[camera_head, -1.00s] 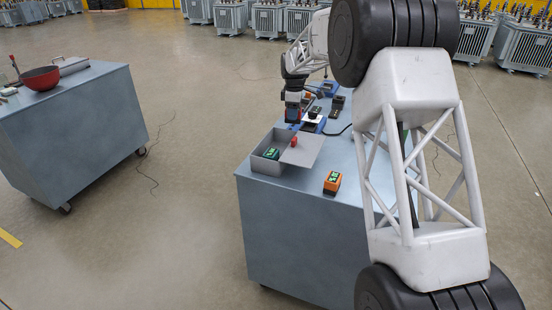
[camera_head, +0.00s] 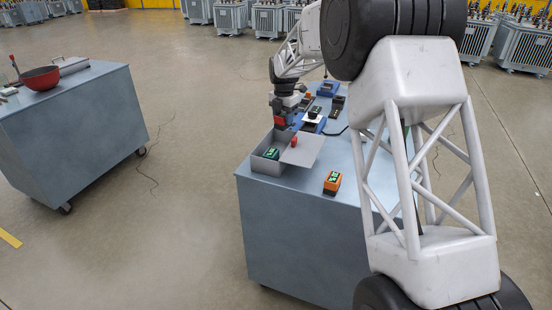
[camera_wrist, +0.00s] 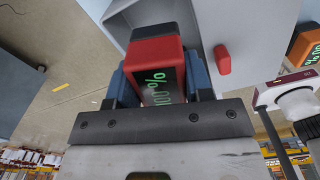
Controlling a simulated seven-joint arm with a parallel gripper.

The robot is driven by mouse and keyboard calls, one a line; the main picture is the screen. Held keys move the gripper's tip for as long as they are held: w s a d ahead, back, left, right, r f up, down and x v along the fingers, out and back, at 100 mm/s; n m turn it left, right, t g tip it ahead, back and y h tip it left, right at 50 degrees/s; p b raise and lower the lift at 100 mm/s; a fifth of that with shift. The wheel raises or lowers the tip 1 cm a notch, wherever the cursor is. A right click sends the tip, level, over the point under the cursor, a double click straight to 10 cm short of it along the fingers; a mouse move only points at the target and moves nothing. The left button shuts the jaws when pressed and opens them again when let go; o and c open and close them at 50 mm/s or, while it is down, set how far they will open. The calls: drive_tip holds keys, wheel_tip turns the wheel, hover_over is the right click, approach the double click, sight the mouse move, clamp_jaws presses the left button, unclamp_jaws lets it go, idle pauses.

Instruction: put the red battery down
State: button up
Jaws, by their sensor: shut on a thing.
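The red battery (camera_wrist: 153,52) is between the blue jaws of my gripper (camera_wrist: 160,80) in the wrist view, with a green charge display facing the camera. In the head view the red battery (camera_head: 280,121) hangs below my gripper (camera_head: 279,112), just behind the grey box (camera_head: 262,166). The gripper is shut on it. Whether its lower end touches anything is hidden.
The box's left part is open and holds a green battery (camera_head: 271,154). Its lid (camera_head: 305,146) with a red knob (camera_head: 294,141) covers the right. An orange battery (camera_head: 332,182) stands on the bench (camera_head: 300,215). Chargers (camera_head: 327,90) stand behind.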

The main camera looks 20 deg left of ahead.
drive_tip(key=shift+s+a+n, duration=0.15)
drive_tip(key=shift+s+n, duration=0.15)
drive_tip(key=shift+n, duration=0.45)
drive_tip(key=shift+s+a+n, duration=0.1)
drive_tip(key=shift+s+n, duration=0.2)
drive_tip(key=shift+n, duration=0.45)
drive_tip(key=shift+f, duration=3.1)
drive_tip(key=shift+f, duration=0.1)
drive_tip(key=shift+f, duration=1.75)
drive_tip(key=shift+f, duration=0.1)
drive_tip(key=o, duration=1.2)
drive_tip(key=shift+f, duration=0.1)
